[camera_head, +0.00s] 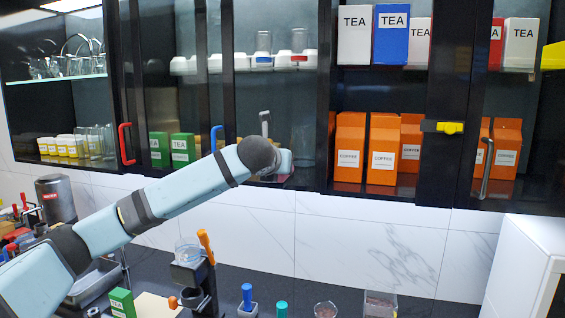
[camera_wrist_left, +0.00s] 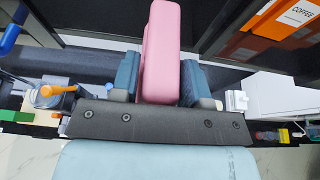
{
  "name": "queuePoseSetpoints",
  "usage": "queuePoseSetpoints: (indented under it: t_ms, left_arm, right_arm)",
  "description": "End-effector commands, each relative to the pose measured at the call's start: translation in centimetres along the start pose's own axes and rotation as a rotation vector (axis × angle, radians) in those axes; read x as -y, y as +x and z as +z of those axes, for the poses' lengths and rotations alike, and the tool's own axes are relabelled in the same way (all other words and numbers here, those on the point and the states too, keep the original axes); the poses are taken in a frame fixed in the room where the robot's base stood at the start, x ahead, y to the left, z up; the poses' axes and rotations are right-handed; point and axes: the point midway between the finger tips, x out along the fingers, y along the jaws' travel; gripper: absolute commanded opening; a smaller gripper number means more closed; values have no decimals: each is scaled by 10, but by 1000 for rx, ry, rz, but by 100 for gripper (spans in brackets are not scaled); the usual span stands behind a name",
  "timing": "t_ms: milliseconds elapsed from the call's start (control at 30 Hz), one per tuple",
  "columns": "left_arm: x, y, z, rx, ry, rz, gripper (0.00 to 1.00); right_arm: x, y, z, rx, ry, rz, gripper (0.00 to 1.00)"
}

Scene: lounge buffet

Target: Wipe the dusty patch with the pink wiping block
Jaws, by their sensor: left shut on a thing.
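The pink wiping block (camera_wrist_left: 160,45) is upright between the two blue fingers of my left gripper (camera_wrist_left: 160,82) in the left wrist view. The gripper is shut on it. In the head view my left arm reaches up from the left to the front of the wall cabinet. Its hand and the block are mostly hidden there behind the wrist. Grey streaks (camera_head: 405,262) show on the white marble wall below the cabinet; I cannot tell whether they are the dusty patch or marble veining. My right gripper is not in view.
The dark cabinet holds orange coffee packs (camera_head: 382,150), tea boxes (camera_head: 391,34) and glasses. Its doors carry red (camera_head: 126,144), blue and yellow handles. The counter below holds a grinder-like stand (camera_head: 196,285), a blue-handled tool (camera_head: 247,298) and clear containers. A white cabinet (camera_head: 530,265) stands at right.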

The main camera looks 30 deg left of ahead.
Motion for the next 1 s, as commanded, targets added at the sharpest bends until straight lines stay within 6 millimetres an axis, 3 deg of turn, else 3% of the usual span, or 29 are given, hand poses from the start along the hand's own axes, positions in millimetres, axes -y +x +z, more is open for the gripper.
queuePoseSetpoints:
  t_ms: [700, 1000]
  left_arm:
    - [0, -80, -29, 1, 1, -1, 0]
    - [0, -88, -32, 0, 0, 1, 0]
  right_arm:
    - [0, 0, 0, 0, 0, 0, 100]
    - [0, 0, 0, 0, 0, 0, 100]
